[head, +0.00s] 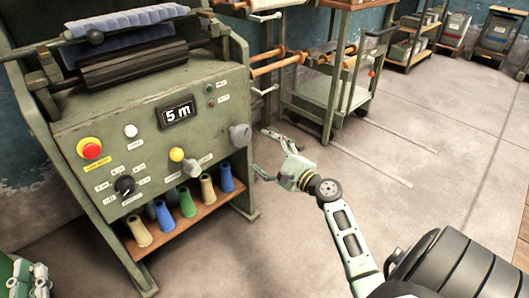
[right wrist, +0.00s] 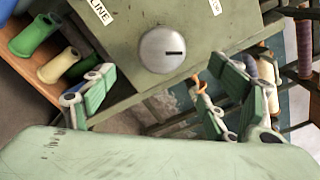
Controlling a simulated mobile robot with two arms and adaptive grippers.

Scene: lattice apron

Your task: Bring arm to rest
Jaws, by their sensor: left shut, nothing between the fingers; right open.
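My right gripper (head: 262,152) is at the end of my extended arm, just right of the green machine (head: 115,165). Its fingers are spread and empty. The same knob shows at the panel's right edge in the head view (head: 240,135). My left gripper (head: 30,278) is partly visible in the bottom left corner, shut and holding nothing; part of it is cut off by the frame.
The panel has a "5 m" display (head: 177,112), a red button (head: 90,148) and a yellow knob (head: 177,154). Coloured cones stand on a wooden shelf (head: 170,230) below. A green cart (head: 325,100) stands behind. The floor (head: 400,150) to the right is clear.

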